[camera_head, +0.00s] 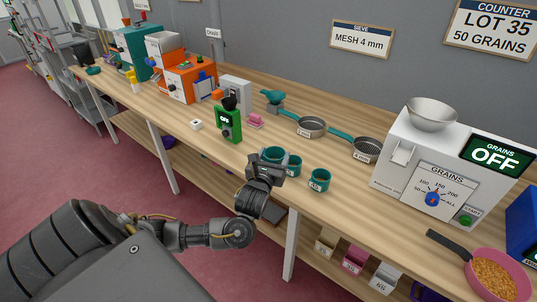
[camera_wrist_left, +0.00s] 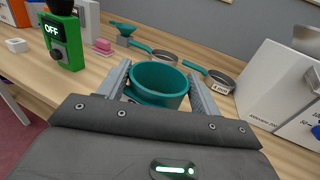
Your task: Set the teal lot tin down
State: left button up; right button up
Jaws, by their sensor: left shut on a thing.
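My left gripper (camera_head: 268,164) is at the front edge of the wooden counter, shut on a teal tin (camera_head: 273,153). In the left wrist view the teal tin (camera_wrist_left: 158,78) sits upright between the two fingers, its open top showing. In the head view the gripper hides part of it, and I cannot tell whether its base touches the counter. Two more teal tins, one close to the gripper (camera_head: 294,169) and one further right (camera_head: 320,180), stand on the counter with pale labels on their fronts. My right gripper is not in view.
A green device reading OFF (camera_head: 229,122) stands left of the gripper. Behind are a pink block (camera_head: 255,121) and two sieves, one (camera_head: 312,127) and another (camera_head: 367,150). The white grain counter (camera_head: 430,165) and a pink bowl of grain (camera_head: 494,279) are at right. Bare counter lies between.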

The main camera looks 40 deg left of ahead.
pick_arm(q)
jog(key=s+d+f+m+h+b, duration=0.1)
jog(key=s+d+m+h+b, duration=0.1)
jog(key=s+d+m+h, duration=0.3)
jog(key=s+d+f+m+g+h+b, duration=0.1)
jog(key=s+d+m+h, duration=0.4)
jog(key=d+h, duration=0.5)
jog(key=s+d+f+b, duration=0.1)
jog(key=d+b, duration=0.1)
jog(key=d, duration=0.1)
jog(key=shift+s, duration=0.15)
